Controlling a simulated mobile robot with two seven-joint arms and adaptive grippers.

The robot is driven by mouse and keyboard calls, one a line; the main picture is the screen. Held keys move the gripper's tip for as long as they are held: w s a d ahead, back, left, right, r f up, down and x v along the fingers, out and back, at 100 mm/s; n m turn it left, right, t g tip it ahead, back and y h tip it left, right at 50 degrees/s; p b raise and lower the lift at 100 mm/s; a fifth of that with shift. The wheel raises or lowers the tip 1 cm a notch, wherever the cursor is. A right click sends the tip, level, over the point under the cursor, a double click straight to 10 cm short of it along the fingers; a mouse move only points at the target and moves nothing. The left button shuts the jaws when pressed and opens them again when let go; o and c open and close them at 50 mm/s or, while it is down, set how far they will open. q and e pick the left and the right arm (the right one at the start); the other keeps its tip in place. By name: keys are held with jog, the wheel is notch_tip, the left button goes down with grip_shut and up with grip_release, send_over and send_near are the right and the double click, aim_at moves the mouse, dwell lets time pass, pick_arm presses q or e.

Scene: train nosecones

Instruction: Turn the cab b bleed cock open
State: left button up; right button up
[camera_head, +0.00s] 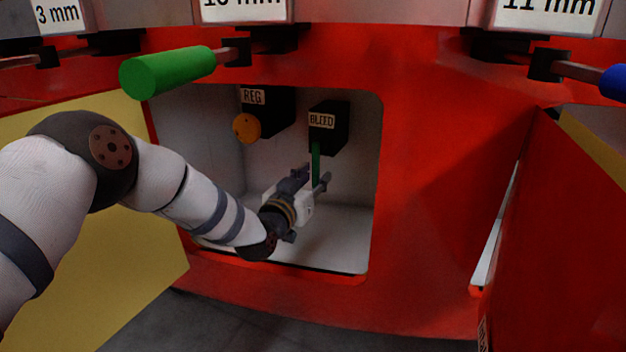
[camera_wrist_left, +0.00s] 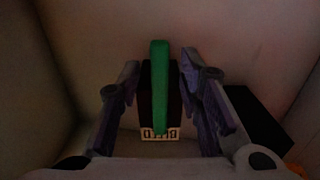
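The bleed cock is a black block (camera_head: 341,137) labelled BLEED on the back wall of an open recess in the red nosecone. Its green handle (camera_head: 316,163) hangs straight down from the block. My left gripper (camera_head: 316,180) reaches into the recess at the lower end of the handle. In the left wrist view the green handle (camera_wrist_left: 160,85) stands between the two spread fingers (camera_wrist_left: 165,88), with a gap on both sides. The BLEED label (camera_wrist_left: 159,134) shows below it. My right gripper is in neither view.
An orange knob (camera_head: 246,127) on a block labelled REG sits left of the bleed cock. A green bar handle (camera_head: 170,72) juts out above the recess. A yellow-faced door (camera_head: 150,262) hangs open at left, a red door (camera_head: 560,230) at right. The recess floor (camera_head: 335,240) is clear.

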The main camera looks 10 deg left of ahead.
pick_arm(q)
grip_shut()
jog(key=shift+d, duration=0.15)
jog(key=s+d+r+n, duration=0.1)
jog(key=d+r+n, duration=0.5)
jog(key=n, duration=1.2)
jog(key=shift+s+d+r, duration=0.15)
jog(key=shift+d+r, duration=0.1)
dwell(0.5)
jog(key=shift+o, duration=0.8)
grip_release()
jog(key=shift+r, duration=0.1)
